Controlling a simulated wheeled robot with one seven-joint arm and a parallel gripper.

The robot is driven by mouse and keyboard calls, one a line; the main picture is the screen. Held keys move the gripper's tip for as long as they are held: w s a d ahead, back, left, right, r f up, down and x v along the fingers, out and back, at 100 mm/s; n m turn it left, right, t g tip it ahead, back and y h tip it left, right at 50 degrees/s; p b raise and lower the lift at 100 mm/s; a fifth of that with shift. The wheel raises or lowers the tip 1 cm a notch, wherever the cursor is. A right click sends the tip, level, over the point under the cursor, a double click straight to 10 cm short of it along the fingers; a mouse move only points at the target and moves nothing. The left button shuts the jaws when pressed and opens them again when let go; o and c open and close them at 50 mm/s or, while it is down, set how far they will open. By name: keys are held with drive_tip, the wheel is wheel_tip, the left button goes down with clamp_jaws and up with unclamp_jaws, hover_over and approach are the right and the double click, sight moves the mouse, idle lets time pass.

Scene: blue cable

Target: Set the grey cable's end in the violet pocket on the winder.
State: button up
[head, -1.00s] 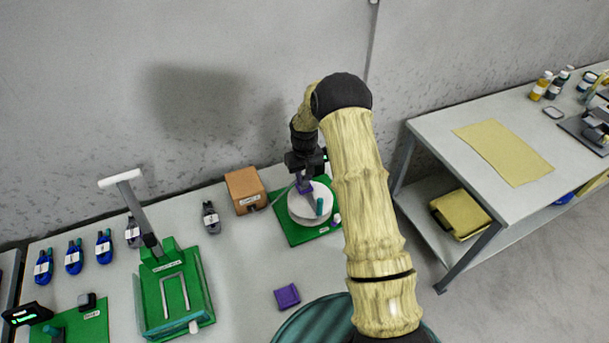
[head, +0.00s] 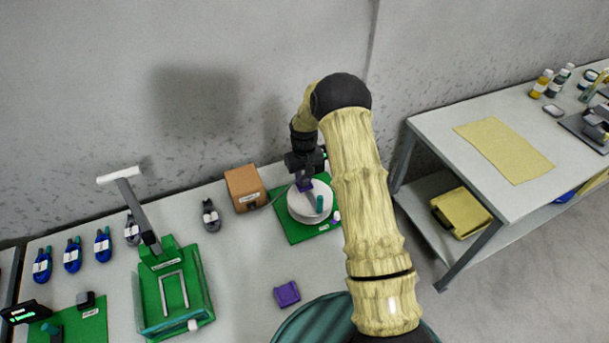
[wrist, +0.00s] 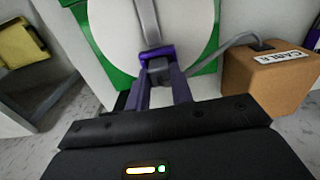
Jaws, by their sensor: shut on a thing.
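The winder is a white disc (head: 310,207) on a green base (head: 286,222), and it also shows in the wrist view (wrist: 110,20). The violet pocket (wrist: 156,53) sits at the disc's near edge in the wrist view, directly ahead of my fingertips. My gripper (wrist: 157,75) is shut on the grey cable's end (wrist: 158,66), right at the pocket. I cannot tell whether the end is inside the pocket. The grey cable (wrist: 220,50) runs from the cardboard box (wrist: 270,83) towards my fingers. A grey strip (wrist: 147,20) crosses the disc beyond the pocket.
The cardboard box (head: 244,189) stands left of the winder. A loose violet piece (head: 287,293) lies nearer on the table, and a green press-like fixture (head: 151,308) stands left. Table between them is clear.

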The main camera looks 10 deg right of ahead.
drive_tip(key=shift+f, duration=0.35)
idle(0.3)
drive_tip(key=o, duration=1)
drive_tip(key=shift+s, duration=0.1)
drive_tip(key=shift+o, duration=0.2)
drive_tip(key=shift+r, duration=0.1)
drive_tip(key=shift+r+p, duration=2.2)
drive_tip(key=shift+r, duration=1.75)
drive_tip(key=shift+r, duration=0.1)
